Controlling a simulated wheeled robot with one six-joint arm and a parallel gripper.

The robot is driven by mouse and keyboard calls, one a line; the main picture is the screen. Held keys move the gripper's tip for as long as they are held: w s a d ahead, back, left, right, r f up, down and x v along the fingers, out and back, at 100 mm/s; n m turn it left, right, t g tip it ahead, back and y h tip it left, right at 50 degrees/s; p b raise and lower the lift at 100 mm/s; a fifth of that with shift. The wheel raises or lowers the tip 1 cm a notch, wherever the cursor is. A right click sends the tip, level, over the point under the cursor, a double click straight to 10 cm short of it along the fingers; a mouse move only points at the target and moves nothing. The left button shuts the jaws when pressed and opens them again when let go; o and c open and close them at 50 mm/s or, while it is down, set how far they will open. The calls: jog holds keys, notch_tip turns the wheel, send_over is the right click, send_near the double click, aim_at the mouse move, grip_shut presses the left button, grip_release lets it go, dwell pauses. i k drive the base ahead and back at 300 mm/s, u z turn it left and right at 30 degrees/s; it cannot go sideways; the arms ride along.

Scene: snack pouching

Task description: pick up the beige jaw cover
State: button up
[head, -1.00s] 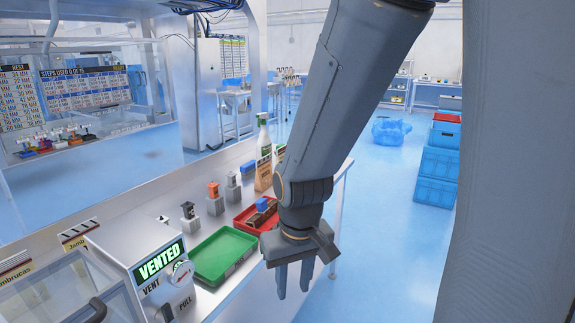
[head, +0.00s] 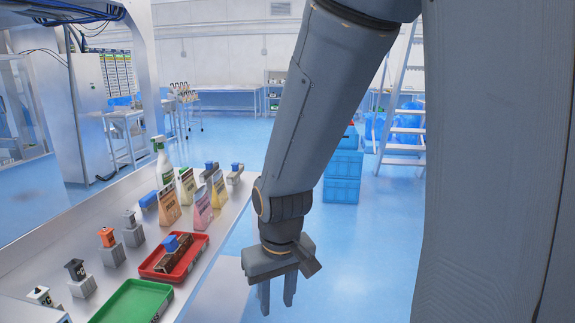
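Several small jaw covers stand on grey blocks in a row along the left side of the steel bench. They are a pale one (head: 40,295) at the near left, a dark one (head: 75,268), an orange one (head: 107,237) and a pale grey one (head: 130,217) farthest back. I cannot tell for sure which of the two pale ones is beige. My gripper (head: 277,297) hangs fingers-down to the right of the bench, beyond its edge. Its two fingers are apart with nothing between them, and it is well away from the covers.
A green tray (head: 133,283) and a red tray (head: 147,268) holding a brown, blue-topped item lie between the covers and my gripper. Several standing pouches (head: 203,210) and a spray bottle (head: 164,163) are behind them. Blue crates (head: 342,178) stand on the floor beyond.

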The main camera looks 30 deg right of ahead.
aim_at(237, 169)
jog(key=z, duration=0.75)
jog(key=i, duration=0.75)
jog(key=z, duration=0.65)
jog(key=i, duration=0.9)
jog(key=u, duration=0.75)
jog(key=i, duration=0.8)
jog(key=u, duration=1.1)
jog(key=i, duration=0.25)
jog(key=u, duration=0.2)
